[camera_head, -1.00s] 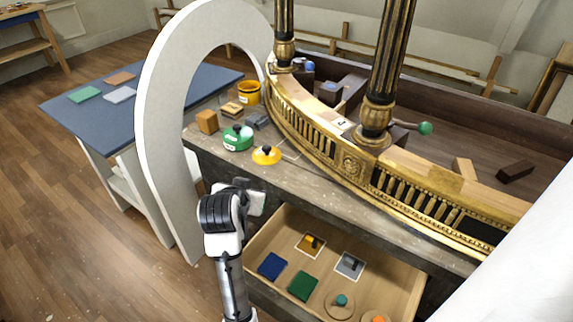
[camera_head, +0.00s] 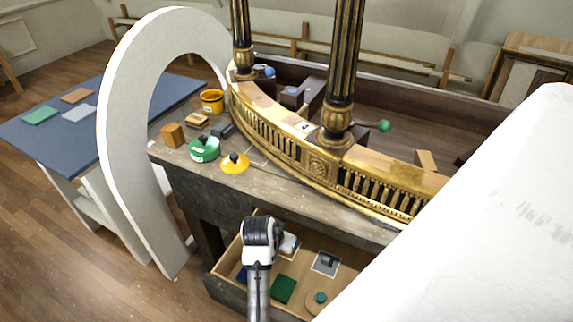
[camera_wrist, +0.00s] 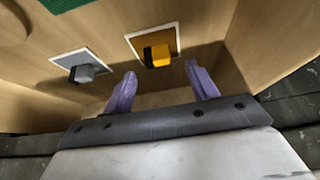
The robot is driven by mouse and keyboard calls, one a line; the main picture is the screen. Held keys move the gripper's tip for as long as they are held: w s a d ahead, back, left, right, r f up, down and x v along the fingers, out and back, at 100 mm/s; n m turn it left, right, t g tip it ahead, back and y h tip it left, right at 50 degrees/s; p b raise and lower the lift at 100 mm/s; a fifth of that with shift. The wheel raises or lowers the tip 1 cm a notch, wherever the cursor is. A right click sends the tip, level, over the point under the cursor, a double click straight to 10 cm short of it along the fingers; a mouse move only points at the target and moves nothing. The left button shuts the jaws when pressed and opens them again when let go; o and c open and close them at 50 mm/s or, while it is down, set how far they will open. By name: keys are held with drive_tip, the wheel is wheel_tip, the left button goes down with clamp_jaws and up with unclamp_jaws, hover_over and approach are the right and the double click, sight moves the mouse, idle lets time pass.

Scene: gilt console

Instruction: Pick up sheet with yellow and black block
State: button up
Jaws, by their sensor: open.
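The sheet (camera_wrist: 160,36) is brown with a white border and lies on the drawer floor, at the top middle of the wrist view. Its yellow and black block (camera_wrist: 161,56) stands on it, yellow on one side and black on the left. My gripper (camera_wrist: 163,86) is open and empty, with its two purple fingers to the left and right, short of the block in the picture. In the head view my gripper (camera_head: 284,243) is over the drawer, and the arm hides the sheet and block.
The open drawer (camera_head: 222,284) also holds a grey sheet with a grey block (camera_head: 326,262), a green square (camera_head: 283,289) and a disc with a teal knob (camera_head: 319,298). The grey sheet (camera_wrist: 65,62) lies to the left in the wrist view. The worktop (camera_head: 290,190) overhangs behind.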

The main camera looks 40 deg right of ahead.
sight(289, 257)
drive_tip(key=p+x, duration=0.1)
drive_tip(key=x, duration=0.3)
drive_tip(key=shift+s+f, duration=0.15)
drive_tip(key=shift+f, duration=0.1)
drive_tip(key=shift+c, duration=0.2)
drive_tip(key=c, duration=1)
